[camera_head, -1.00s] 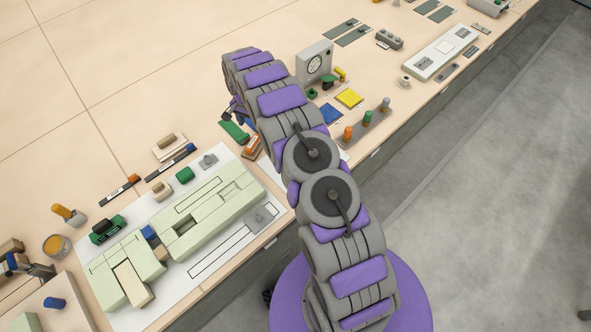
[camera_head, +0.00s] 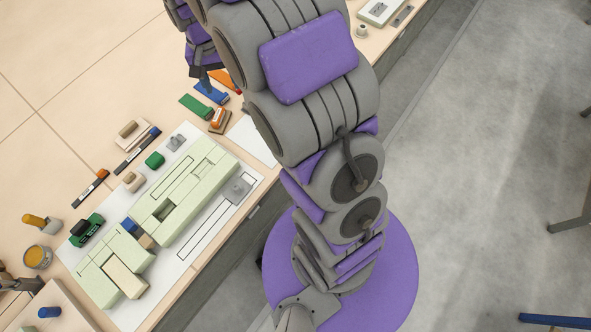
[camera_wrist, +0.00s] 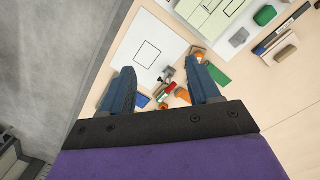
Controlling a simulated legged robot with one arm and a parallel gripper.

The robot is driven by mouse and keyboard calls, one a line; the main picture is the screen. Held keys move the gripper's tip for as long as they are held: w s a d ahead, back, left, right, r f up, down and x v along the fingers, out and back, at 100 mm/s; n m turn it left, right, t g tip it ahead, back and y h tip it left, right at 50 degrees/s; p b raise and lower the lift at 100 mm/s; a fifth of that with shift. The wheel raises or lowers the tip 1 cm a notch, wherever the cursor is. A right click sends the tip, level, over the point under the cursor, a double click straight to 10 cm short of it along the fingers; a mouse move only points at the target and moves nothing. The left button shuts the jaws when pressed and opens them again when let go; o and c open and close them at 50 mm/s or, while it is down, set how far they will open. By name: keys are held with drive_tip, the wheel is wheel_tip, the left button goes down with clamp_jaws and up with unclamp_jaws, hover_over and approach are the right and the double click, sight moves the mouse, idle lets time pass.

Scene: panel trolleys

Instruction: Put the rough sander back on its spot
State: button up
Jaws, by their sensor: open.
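A block with an orange top and brown base (camera_head: 217,120) stands beside the white sheet (camera_head: 252,141); it may be the rough sander, but no label is readable. Its orange part also shows in the wrist view (camera_wrist: 198,53), beyond the right finger. The sheet (camera_wrist: 132,45) bears a black square outline with nothing in it. My gripper (camera_wrist: 165,82) is open, its fingers pointing down toward the table. Small red, grey and green items (camera_wrist: 168,91) appear between the fingers, apparently below them. In the head view my arm hides part of this area.
Green (camera_head: 196,106), blue (camera_head: 211,93) and orange (camera_head: 225,79) flat pieces lie close to my gripper. A white board with pale green panels (camera_head: 190,185) lies to the left. The table's front edge borders grey floor.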

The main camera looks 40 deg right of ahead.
drive_tip(key=s+r+n, duration=0.2)
drive_tip(key=s+r, duration=0.1)
drive_tip(key=s, duration=1.3)
drive_tip(key=s+r+n, duration=0.3)
drive_tip(key=s, duration=1.3)
drive_tip(key=shift+s+a+g, duration=0.35)
drive_tip(key=shift+a+g, duration=0.05)
drive_tip(key=shift+a, duration=0.05)
